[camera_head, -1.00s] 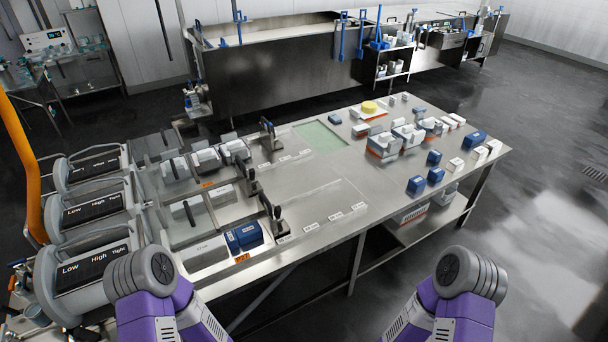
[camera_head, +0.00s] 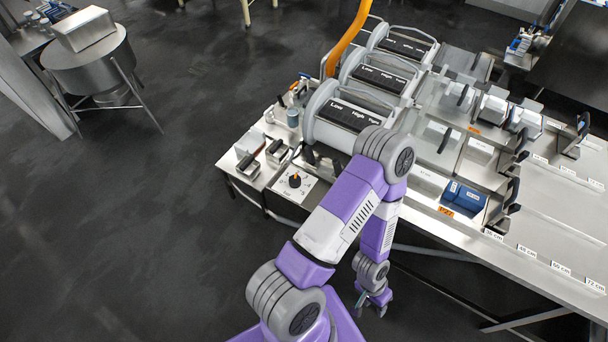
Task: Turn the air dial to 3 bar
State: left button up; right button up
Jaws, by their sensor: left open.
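The air dial (camera_head: 295,180) is a black knob with an orange mark on a pale plate with markings. It sits near the front left corner of the press table in the head view. The markings are too small to read. My left gripper (camera_head: 374,305) hangs low in front of the table edge, right of and below the dial. It is open, apart from the dial and appears empty. My right gripper is out of view.
Black-handled valves or clamps (camera_head: 249,166) stand just left of the dial. Grey press cylinders (camera_head: 345,118) labelled Low, High and Tight lie behind it. Blue blocks (camera_head: 465,197) sit in the nearest press lane. An orange hose (camera_head: 347,38) rises behind.

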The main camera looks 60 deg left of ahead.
aim_at(294, 180)
jog(key=u, duration=2.2)
jog(key=k, duration=0.5)
jog(key=z, duration=0.75)
jog(key=i, duration=1.25)
jog(key=u, duration=0.25)
